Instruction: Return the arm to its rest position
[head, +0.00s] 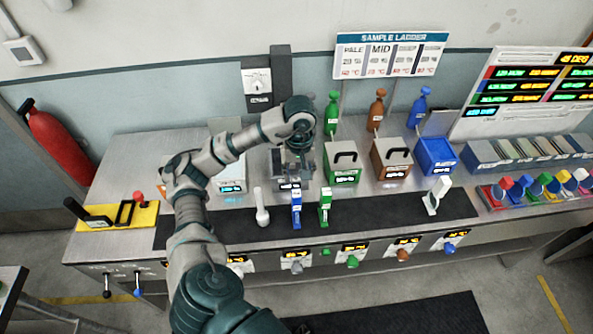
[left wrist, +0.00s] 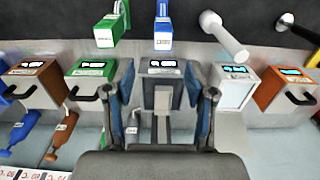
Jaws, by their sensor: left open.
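My left arm reaches over the bench from the lower left in the head view, with its elbow bent. My left gripper (head: 294,172) hangs pointing down over the bench, behind the blue module and the white-handled tool. In the left wrist view my left gripper (left wrist: 164,90) is open, with its fingers spread. A dark grey box with a small display (left wrist: 163,66) shows in line with the gap between the fingers, and no finger is clearly touching it. My right arm and gripper are not in view.
The green box (head: 344,160), brown box (head: 391,158) and blue box (head: 436,156) stand right of the gripper. A blue module (head: 296,207), green module (head: 325,207) and white tool (head: 261,208) stand on the black mat (head: 380,212). A yellow plate (head: 140,217) lies at left.

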